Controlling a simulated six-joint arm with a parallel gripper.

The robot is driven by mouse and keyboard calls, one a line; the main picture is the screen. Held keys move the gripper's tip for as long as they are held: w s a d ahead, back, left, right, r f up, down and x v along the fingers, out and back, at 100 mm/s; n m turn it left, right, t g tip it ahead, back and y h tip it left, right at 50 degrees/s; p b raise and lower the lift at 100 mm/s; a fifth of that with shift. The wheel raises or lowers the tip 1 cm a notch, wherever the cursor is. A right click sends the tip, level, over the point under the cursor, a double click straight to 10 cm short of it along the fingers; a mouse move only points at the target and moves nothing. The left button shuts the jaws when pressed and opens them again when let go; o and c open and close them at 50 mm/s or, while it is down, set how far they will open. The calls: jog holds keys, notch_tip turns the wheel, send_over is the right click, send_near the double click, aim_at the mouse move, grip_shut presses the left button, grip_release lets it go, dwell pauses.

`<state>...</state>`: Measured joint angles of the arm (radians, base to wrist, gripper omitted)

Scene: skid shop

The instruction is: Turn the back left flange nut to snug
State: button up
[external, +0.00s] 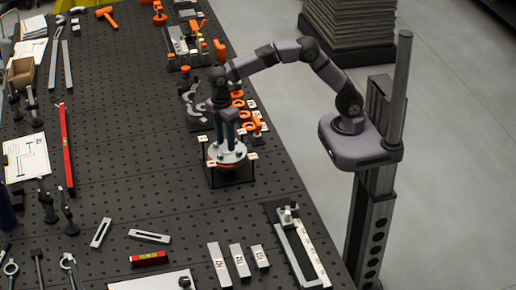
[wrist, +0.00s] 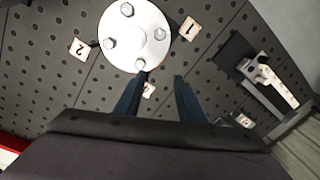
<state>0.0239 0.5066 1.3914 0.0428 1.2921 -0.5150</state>
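The round pale flange (external: 238,157) sits on a dark stand near the middle of the bench, with an orange ring under it. In the wrist view the flange (wrist: 135,28) carries several hex nuts near its rim. One nut (wrist: 140,64) is at the rim closest to my gripper, by the tip of the left finger; I cannot tell if they touch. Which nut is the back left one is unclear. My gripper (wrist: 161,76) points down over the flange edge, its two dark blue fingers apart with nothing visible between them. My gripper (external: 227,138) hides part of the flange in the external view.
Numbered cards, such as card 2 (wrist: 80,49) and card 1 (wrist: 188,29), surround the flange. Orange parts (external: 239,103) stand close behind it. A clamp fixture (external: 296,240) is at the front right edge, and metal bars (external: 238,260) lie in front.

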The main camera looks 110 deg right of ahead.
jog(key=s+a+f+m+g+p, duration=0.1)
jog(key=s+a+f+m+g, duration=0.15)
jog(key=s+a, duration=0.65)
jog(key=s+d+f+m+t+b, duration=0.1)
jog(key=s+d+f+b, duration=0.1)
jog(key=s+d+f, duration=0.1)
jog(key=s+d+f+m+t+b, duration=0.1)
jog(key=s+d+f+b, duration=0.2)
jog(key=s+f, duration=0.2)
jog(key=s+d+f+m+t+b, duration=0.1)
jog(key=s+d+f+b, duration=0.2)
jog(key=s, duration=0.4)
jog(key=shift+f+h, duration=0.3)
jog(key=shift+f, duration=0.5)
dwell(1.6)
